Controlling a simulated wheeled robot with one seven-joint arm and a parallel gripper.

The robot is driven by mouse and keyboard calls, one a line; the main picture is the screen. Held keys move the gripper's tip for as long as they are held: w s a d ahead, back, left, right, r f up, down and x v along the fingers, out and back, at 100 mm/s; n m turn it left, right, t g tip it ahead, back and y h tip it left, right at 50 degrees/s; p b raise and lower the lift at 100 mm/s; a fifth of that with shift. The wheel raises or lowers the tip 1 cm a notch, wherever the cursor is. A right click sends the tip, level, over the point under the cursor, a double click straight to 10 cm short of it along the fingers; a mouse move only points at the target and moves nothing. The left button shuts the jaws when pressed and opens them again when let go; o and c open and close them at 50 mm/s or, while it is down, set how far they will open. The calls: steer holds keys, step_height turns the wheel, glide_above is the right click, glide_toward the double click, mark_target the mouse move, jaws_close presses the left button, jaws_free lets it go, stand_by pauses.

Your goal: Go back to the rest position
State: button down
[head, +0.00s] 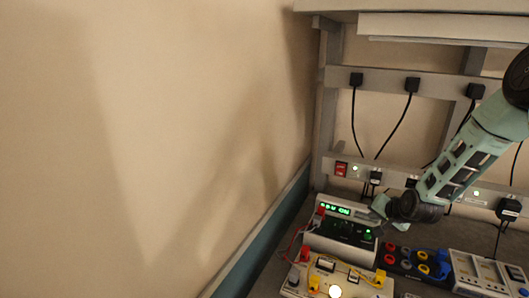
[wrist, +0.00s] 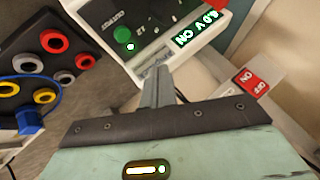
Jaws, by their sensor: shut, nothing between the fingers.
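My gripper (head: 377,212) is at the end of my pale green arm, which reaches in from the right in the head view. It hangs low at the right side of a white power supply (head: 340,208) with a green lit display that reads ON. In the wrist view my gripper's narrow grey fingers (wrist: 158,75) are together with nothing between them. Their tips are close to the power supply's front panel (wrist: 133,22), with its green OUTPUT button. I cannot tell whether they touch it.
A dark board with coloured sockets (head: 408,262) stands right of the power supply. A cream box with a lit white knob (head: 336,291) is in front. Behind are a socket rail with a red switch (head: 341,169) and hanging black cables (head: 395,128). A wall closes the left.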

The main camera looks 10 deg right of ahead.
steer(key=s+a+r+n+g+y+b, duration=0.15)
steer(key=s+a+n+b, duration=0.35)
steer(key=a, duration=0.6)
steer(key=s+a+r+n+g+y+b, duration=0.1)
steer(key=s+a+r+n+g, duration=0.2)
steer(key=s+a, duration=0.6)
steer(key=s+a+r+n+g+h+b, duration=0.1)
steer(key=s+a+n, duration=0.3)
steer(key=s, duration=0.8)
steer(key=s+a+r+n+g+h+b, duration=0.1)
steer(key=s+a+n+g+b, duration=0.2)
steer(key=s, duration=0.9)
steer(key=shift+a+n+g+b, duration=0.35)
steer(key=shift+a+n, duration=0.35)
steer(key=shift+a, duration=0.15)
steer(key=shift+s, duration=0.1)
